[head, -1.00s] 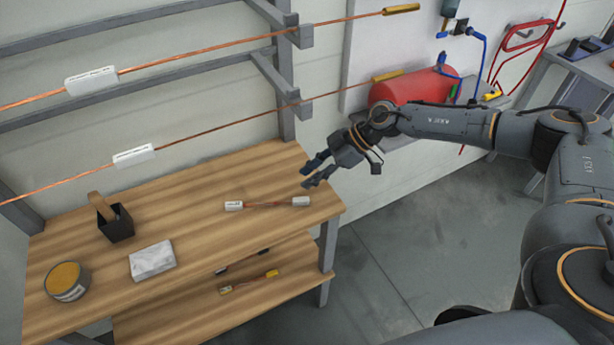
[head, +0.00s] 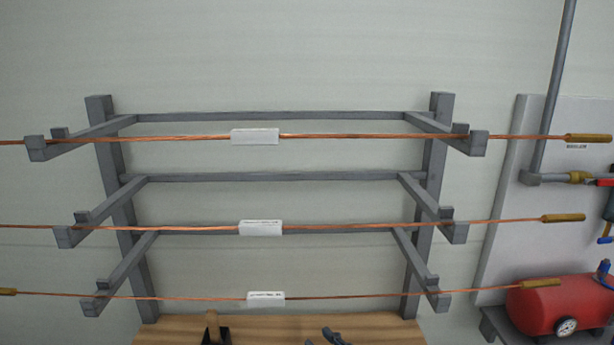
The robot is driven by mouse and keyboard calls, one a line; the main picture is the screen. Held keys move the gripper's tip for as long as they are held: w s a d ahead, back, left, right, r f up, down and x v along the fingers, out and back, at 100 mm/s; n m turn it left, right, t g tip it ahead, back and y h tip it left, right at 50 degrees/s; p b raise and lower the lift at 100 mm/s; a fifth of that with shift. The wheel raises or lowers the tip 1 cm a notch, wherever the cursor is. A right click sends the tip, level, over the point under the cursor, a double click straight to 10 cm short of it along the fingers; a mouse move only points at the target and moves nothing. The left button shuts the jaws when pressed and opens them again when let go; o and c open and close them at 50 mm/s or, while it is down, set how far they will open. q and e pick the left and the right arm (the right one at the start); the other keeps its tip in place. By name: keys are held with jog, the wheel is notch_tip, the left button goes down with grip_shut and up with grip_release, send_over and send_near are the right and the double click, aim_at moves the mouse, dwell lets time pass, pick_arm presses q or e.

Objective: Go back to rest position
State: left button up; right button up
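My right gripper (head: 327,339) shows only as dark fingertips at the bottom edge of the head view, above the wooden table (head: 385,328). Its fingertips appear apart with nothing between them. The rest of it and its arm are cut off below the frame. My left gripper is not in view.
A grey wall rack (head: 270,177) holds three copper rods with white labels (head: 255,136) across its arms; the rod ends stick out sideways. A black holder with a wooden handle (head: 213,330) stands on the table. A red tank (head: 565,303) is at the lower right.

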jog(key=s+d+f+m+g+h, duration=0.4)
jog(key=s+d+f+m+h, duration=0.3)
jog(key=s+d+f+h, duration=0.3)
jog(key=s+d+f+g, duration=0.3)
jog(key=s+d, duration=0.1)
jog(key=s, duration=0.4)
jog(key=s+d+f+g, duration=0.3)
jog(key=s+f+g, duration=0.1)
jog(key=s, duration=0.5)
notch_tip(320, 180, down, 27)
jog(key=s+g, duration=0.1)
jog(key=s, duration=0.1)
jog(key=s+d+f+g, duration=0.1)
jog(key=s+d+f, duration=0.2)
jog(key=s+f, duration=1.3)
jog(key=shift+n, duration=0.4)
